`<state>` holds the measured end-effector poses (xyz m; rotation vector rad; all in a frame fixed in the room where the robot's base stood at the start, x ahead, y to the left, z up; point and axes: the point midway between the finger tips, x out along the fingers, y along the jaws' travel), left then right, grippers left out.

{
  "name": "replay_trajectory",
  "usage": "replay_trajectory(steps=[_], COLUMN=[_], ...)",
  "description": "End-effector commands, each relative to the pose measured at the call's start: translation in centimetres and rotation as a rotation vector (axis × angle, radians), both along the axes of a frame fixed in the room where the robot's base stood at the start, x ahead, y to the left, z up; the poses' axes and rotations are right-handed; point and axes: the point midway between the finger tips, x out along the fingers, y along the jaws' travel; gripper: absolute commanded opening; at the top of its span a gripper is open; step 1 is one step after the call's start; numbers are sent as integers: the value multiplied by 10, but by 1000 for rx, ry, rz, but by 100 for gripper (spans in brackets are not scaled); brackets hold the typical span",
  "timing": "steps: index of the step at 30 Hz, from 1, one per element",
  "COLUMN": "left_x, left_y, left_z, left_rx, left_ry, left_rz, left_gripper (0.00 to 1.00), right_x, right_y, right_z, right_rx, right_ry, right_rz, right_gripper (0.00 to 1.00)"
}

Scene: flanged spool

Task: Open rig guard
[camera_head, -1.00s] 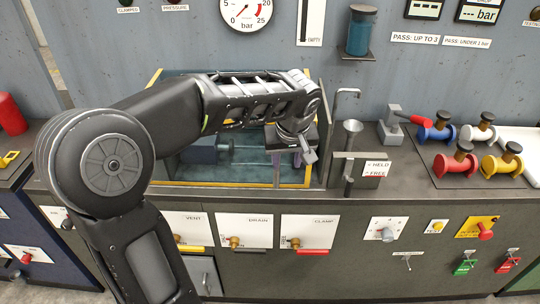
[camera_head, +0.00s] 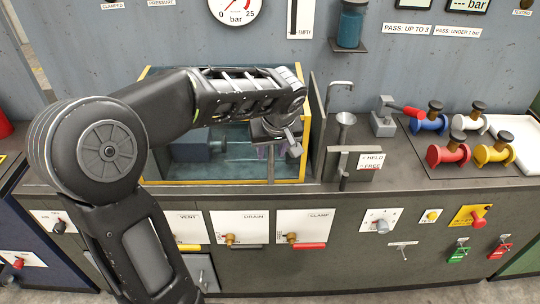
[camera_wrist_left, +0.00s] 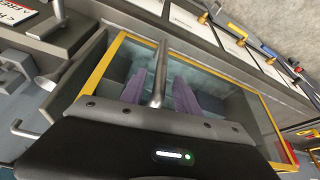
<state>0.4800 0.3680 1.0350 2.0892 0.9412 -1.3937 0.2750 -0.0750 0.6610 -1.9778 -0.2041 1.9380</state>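The rig guard (camera_head: 225,183) is a clear cover with a yellow frame over the teal rig bay; it appears closed. An upright grey bar handle (camera_head: 271,165) stands at its front, and in the left wrist view the handle (camera_wrist_left: 160,72) runs up the middle. My left gripper (camera_head: 270,153) is at the guard's front right, by the handle. Its purple fingers (camera_wrist_left: 159,93) are apart, one on each side of the bar in the wrist view. I cannot tell whether they touch it. My right gripper is not in view.
A metal funnel (camera_head: 344,125) and a HELD/FREE plate (camera_head: 370,161) stand just right of the guard. Several coloured spools (camera_head: 447,153) lie further right. VENT, DRAIN and CLAMP panels (camera_head: 305,227) line the front below.

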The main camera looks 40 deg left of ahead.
Motion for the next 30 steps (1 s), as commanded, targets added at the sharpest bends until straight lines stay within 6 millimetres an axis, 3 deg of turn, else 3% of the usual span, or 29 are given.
replay_trajectory(steps=[7,18,30], left_x=[8,10,10], left_y=[10,12,12], left_z=[-32,-39,-39], left_rx=[-2,-1,-1], left_ry=[4,1,1], left_rz=[1,0,0], left_gripper=[38,38,5], right_x=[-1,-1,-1], right_y=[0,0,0], right_z=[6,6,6], right_rx=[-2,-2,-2], right_ry=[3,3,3], right_rz=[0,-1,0], right_gripper=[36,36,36])
